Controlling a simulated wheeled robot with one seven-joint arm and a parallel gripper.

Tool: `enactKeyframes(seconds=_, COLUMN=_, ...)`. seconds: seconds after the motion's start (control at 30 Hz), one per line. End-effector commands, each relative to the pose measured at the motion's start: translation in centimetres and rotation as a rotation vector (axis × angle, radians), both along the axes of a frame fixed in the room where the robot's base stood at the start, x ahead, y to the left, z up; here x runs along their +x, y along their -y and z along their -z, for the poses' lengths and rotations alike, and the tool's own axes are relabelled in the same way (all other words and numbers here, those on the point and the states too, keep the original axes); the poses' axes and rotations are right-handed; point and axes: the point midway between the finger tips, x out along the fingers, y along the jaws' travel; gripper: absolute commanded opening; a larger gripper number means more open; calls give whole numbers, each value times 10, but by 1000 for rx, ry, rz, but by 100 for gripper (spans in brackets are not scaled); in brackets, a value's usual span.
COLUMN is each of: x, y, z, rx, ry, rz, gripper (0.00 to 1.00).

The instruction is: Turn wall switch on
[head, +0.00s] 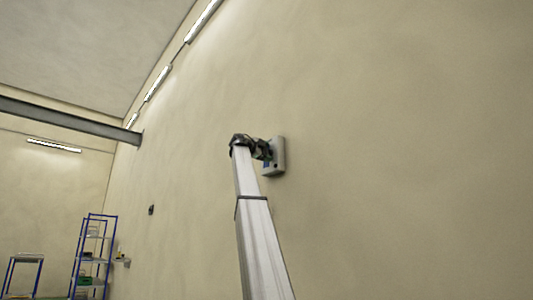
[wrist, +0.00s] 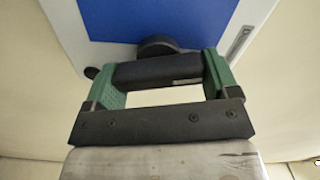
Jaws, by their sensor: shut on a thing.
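The wall switch (head: 280,155) is a small light grey box on the beige wall, with a blue patch on its left side. In the wrist view its face (wrist: 105,20) fills the top, with a large blue panel and a grey rim. A dark round knob base (wrist: 157,44) stands out from its lower part, with a dark bar-shaped handle (wrist: 157,70) in front of it. My gripper (head: 262,151) is at the box. In the wrist view the green fingers of my gripper (wrist: 162,78) are shut on the ends of the handle, which lies nearly level, slightly tilted.
The wall around the switch is bare. A small dark fixture (head: 151,210) is on the wall farther left. Blue-framed shelves (head: 92,258) stand at the far lower left, with a small wall shelf (head: 121,262) beside them.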

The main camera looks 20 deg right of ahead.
Motion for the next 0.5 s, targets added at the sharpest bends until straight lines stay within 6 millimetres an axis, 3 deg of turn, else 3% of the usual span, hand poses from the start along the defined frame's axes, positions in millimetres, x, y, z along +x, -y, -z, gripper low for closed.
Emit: enactKeyframes(seconds=0.5, x=-1, y=0, z=3, rx=94, ry=256, rz=0, gripper=57)
